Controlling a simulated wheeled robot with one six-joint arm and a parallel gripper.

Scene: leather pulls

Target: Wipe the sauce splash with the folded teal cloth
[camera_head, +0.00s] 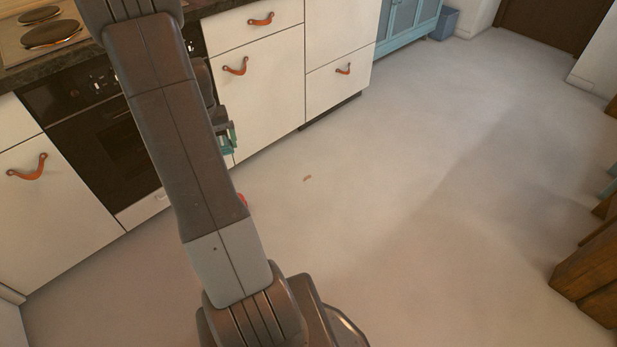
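My gripper (225,128) shows only in part past the right edge of my arm, in front of the white cabinet fronts. A small teal piece, seemingly the folded teal cloth (228,144), is at its fingers, clear of the floor in the picture; it looks held. My arm hides the rest of both. A small orange-brown mark (307,178) lies on the pale floor to the right of the gripper. It may be the sauce splash, but it is too small to be sure.
White cabinets (268,95) with leather pulls and a black oven (105,150) line the left and back. A small red thing (243,200) peeks out behind my arm. Wooden furniture (590,270) stands at right. The middle floor is clear.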

